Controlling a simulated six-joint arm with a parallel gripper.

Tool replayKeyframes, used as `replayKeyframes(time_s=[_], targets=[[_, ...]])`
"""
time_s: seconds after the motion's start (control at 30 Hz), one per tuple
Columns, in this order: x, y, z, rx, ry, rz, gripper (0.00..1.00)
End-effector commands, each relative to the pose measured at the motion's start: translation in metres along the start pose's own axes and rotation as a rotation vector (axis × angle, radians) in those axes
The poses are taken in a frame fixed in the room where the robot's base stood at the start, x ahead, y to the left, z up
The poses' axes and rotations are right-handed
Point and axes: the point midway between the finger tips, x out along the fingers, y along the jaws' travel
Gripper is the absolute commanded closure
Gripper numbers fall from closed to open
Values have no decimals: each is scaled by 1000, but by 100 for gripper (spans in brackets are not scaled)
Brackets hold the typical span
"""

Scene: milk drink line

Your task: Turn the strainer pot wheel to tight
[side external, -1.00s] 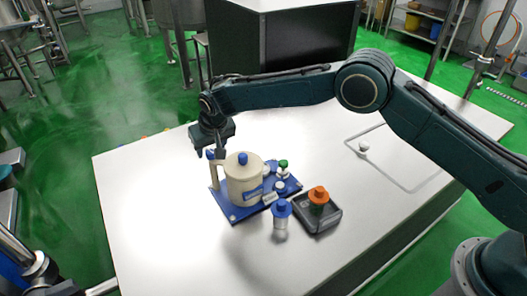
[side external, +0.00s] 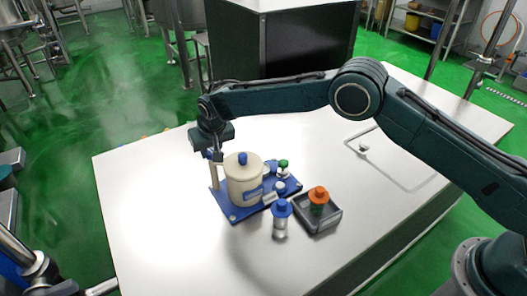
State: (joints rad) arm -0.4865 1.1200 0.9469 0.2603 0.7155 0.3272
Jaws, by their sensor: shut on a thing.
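The strainer pot (side external: 244,183) is a cream pot with a blue knob on its lid. It stands on a blue base plate (side external: 236,216) in the side external view. A cream post (side external: 213,176) rises at the plate's left corner, with a small blue wheel (side external: 209,154) at its top. My gripper (side external: 216,156) points down at the post top and is shut on the wheel. The fingers hide most of the wheel, so I cannot read its turn.
A blue-capped bottle (side external: 281,218) stands in front of the plate. A grey tray (side external: 327,222) holds an orange-capped item (side external: 318,197). A green-capped bottle (side external: 283,168) is behind, right of the pot. The white table (side external: 150,220) is clear at left.

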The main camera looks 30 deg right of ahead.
Motion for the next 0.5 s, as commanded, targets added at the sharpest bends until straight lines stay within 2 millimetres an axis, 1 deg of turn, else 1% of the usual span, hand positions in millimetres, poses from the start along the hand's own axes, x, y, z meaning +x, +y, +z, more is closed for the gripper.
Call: replayKeyframes(time_s=[0.3,0.5], targets=[[0,-2,-1,188,1,79,95],[0,-2,-1,215,2,88,95]])
